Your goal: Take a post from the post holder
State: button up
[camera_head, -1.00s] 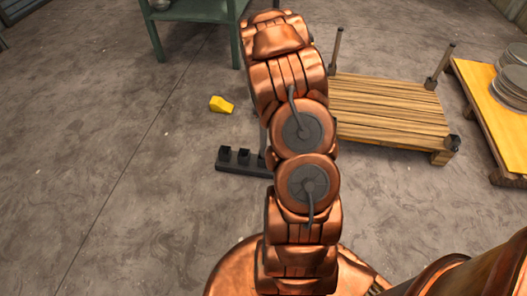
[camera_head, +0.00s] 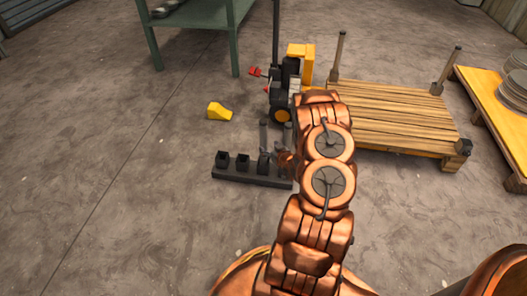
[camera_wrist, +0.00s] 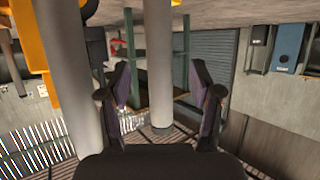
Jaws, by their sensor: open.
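The black post holder (camera_head: 232,175) lies on the floor left of my arm in the head view. Its two left sockets are empty. Grey posts (camera_head: 263,137) stand upright at its right end, partly hidden by my arm. In the wrist view, one grey post (camera_wrist: 159,65) shows between the open fingers of my gripper (camera_wrist: 160,100), with a gap on both sides. I cannot tell how deep it is between them. A second grey post (camera_wrist: 67,80) stands outside the left finger. In the head view my gripper is mostly hidden beside the holder.
A yellow wedge (camera_head: 219,111) lies on the floor behind the holder. A yellow and black pallet truck (camera_head: 300,62) stands behind my arm. A wooden pallet (camera_head: 390,115) with corner posts is at right. A green table (camera_head: 205,14) stands at the back. The left floor is clear.

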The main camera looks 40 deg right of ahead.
aim_at(265, 144)
jog(key=shift+b+x, duration=1.25)
jog(key=shift+x, duration=2.2)
jog(key=shift+s+f, duration=0.1)
jog(key=shift+f, duration=0.05)
jog(key=shift+c, duration=0.2)
grip_shut()
